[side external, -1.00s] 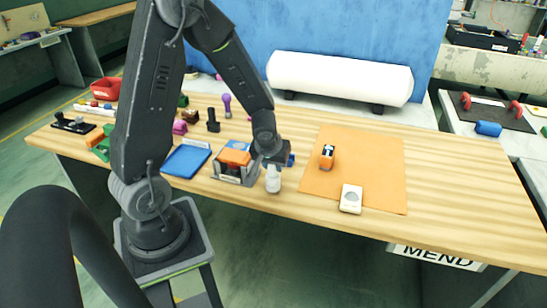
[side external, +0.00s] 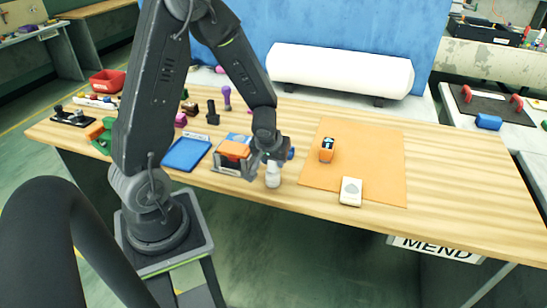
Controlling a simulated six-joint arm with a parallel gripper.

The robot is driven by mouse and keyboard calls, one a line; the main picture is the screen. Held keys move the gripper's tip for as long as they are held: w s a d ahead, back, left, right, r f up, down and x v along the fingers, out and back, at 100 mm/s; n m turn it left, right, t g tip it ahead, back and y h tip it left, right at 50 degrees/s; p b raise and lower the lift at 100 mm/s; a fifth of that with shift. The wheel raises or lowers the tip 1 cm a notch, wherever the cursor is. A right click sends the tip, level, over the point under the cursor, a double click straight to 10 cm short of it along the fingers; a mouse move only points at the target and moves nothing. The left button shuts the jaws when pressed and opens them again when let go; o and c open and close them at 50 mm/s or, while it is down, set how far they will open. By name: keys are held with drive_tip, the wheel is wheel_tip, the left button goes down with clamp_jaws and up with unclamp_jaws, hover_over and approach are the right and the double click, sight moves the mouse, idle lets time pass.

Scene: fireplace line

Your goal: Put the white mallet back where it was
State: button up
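A small white object (side external: 272,178), which looks like the white mallet, is upright near the front edge of the wooden table, left of the orange mat. My gripper (side external: 268,163) is at its top, pointing down. The fingers are small and partly overlap the object, so I cannot tell whether they are closed on it. An orange-topped grey holder (side external: 234,154) stands just left of my gripper. A blue item (side external: 291,154) shows partly behind my gripper.
The orange mat (side external: 376,160) holds an orange-and-black item (side external: 327,149) and a white rounded block (side external: 351,191). A blue tray (side external: 187,153) lies left of the holder. A white roll (side external: 340,72) stands at the back. The table's right side is clear.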

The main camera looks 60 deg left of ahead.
drive_tip(key=shift+o, duration=0.4)
drive_tip(key=o, duration=0.5)
drive_tip(key=c, duration=0.3)
drive_tip(key=shift+c, duration=0.2)
drive_tip(key=shift+v, duration=2.5)
